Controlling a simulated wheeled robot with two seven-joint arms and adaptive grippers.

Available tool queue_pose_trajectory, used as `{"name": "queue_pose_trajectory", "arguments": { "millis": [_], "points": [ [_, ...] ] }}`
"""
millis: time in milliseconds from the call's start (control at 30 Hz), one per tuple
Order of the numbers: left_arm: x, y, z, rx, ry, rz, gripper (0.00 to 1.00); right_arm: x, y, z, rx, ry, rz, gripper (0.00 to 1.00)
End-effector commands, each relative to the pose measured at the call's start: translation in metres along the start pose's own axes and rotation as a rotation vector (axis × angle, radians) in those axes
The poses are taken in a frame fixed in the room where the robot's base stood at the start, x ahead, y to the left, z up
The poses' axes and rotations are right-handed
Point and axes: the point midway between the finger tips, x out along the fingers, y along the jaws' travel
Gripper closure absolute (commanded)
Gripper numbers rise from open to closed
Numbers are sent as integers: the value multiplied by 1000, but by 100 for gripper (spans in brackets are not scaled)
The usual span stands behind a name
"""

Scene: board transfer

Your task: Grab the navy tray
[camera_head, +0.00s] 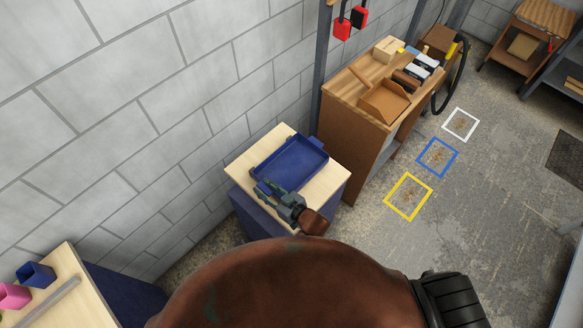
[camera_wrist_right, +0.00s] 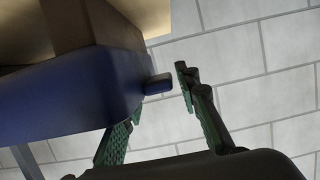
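The navy tray (camera_head: 296,160) lies on the light wooden top of a small stand. It is a shallow tray with raised rims and looks empty. My right gripper (camera_head: 266,188) is at the tray's near left edge, partly covering that corner. In the right wrist view, the tray's navy side (camera_wrist_right: 70,98) fills the left, with a short handle tab (camera_wrist_right: 157,84) sticking out. The fingers of my right gripper (camera_wrist_right: 158,92) stand apart, with the tab between them in the picture. I cannot tell whether either finger touches it. My left gripper is not in view.
The stand's wooden top (camera_head: 325,185) has bare room around the tray. A grey block wall (camera_head: 150,90) runs close behind. A wooden workbench (camera_head: 350,115) with boxes and tools stands to the right. Another table (camera_head: 70,300) with small bins is at lower left.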

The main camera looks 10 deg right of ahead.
Motion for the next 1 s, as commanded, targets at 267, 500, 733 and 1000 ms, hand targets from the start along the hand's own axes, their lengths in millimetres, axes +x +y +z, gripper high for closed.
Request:
{"name": "queue_pose_trajectory", "arguments": {
  "millis": [267, 500, 733, 1000],
  "points": [
    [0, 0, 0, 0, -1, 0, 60, 0, 0, 0, 0, 0, 0, 91],
    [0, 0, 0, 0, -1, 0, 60, 0, 0, 0, 0, 0, 0, 100],
    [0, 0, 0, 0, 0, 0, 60, 0, 0, -1, -1, 1, 0, 100],
    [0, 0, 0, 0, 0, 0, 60, -2, 0, -7, -2, 2, 0, 100]
  ]
}}
